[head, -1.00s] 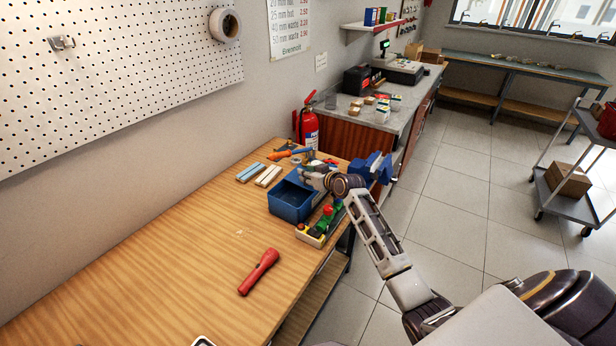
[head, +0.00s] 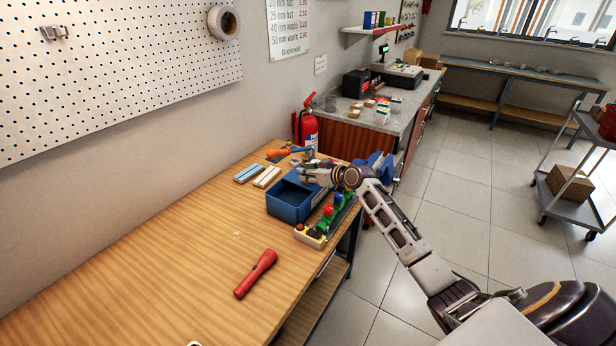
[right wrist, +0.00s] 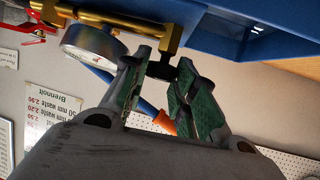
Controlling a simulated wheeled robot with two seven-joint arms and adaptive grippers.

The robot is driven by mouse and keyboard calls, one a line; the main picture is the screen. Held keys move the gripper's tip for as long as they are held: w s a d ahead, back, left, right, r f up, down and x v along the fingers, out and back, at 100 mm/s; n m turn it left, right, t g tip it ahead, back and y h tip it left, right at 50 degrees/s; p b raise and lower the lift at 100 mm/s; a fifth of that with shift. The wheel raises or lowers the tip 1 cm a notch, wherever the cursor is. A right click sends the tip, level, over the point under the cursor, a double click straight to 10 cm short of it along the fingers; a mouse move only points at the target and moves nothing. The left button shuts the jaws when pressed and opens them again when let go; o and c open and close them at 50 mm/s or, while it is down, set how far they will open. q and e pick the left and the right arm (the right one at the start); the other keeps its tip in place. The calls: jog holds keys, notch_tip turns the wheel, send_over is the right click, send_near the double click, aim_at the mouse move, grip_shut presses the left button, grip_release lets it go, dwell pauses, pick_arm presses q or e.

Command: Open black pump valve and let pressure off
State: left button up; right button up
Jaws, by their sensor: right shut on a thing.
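The pump has an open blue tank (head: 284,207) on the wooden bench; its blue wall fills the top right of the right wrist view (right wrist: 235,30). A brass pipe (right wrist: 150,27) runs along it with a round pressure gauge (right wrist: 92,42). The black valve (right wrist: 160,70) hangs off the brass pipe, between the green-padded fingertips of my right gripper (right wrist: 162,78), which is shut on it. In the head view my right gripper (head: 318,176) is over the tank's far right edge and hides the valve.
A red torch (head: 256,273) lies on the bench. Green and red items with a yellow-grey block (head: 310,237) sit along the bench edge beside the tank. A blue vise (head: 380,163) is just behind my wrist. A fire extinguisher (head: 307,132) stands beyond.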

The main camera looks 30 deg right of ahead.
jog(key=shift+r, duration=0.15)
jog(key=o, duration=0.7)
jog(key=v, duration=1.2)
dwell(0.5)
jog(key=shift+w, duration=0.1)
dwell(0.6)
